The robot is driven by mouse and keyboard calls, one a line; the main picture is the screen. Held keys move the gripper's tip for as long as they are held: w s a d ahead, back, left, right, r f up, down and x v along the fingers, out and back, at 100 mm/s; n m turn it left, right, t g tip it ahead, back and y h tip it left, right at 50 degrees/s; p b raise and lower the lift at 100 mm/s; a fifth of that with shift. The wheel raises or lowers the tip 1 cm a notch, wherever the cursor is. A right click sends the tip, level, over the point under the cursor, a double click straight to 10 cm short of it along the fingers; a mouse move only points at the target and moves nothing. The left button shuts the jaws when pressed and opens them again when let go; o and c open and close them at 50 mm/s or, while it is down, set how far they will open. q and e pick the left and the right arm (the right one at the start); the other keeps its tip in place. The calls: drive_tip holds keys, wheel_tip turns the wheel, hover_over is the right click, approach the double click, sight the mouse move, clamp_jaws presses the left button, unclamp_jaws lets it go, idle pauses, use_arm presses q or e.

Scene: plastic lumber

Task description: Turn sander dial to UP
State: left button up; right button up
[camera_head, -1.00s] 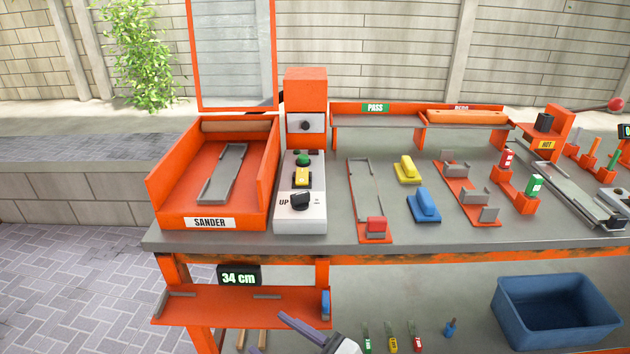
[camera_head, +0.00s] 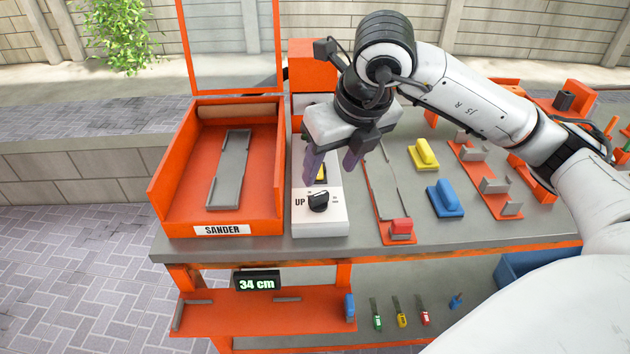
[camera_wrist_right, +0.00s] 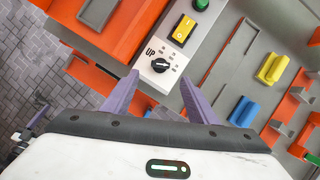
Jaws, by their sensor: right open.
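The black sander dial (camera_head: 318,201) sits on the white front of the control box (camera_head: 306,226), with the label UP to its left. It also shows in the right wrist view (camera_wrist_right: 160,65), between the fingertips in the picture. Which mark its pointer faces is too small to tell. My right gripper (camera_head: 330,173) is open and empty, with purple fingers pointing down above and just behind the dial in the head view. It appears apart from the dial (camera_wrist_right: 158,80). Part of what looks like my left gripper (camera_wrist_right: 36,118) shows at the left edge of the wrist view.
A yellow switch (camera_wrist_right: 184,30) and green button (camera_wrist_right: 201,4) sit behind the dial.

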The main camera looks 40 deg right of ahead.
sight(319, 195)
drive_tip(key=x, duration=1)
drive_tip(key=shift+d+p, duration=0.15)
drive_tip(key=shift+p, duration=0.2)
drive_tip(key=shift+c, duration=0.3)
drive_tip(key=c, duration=1)
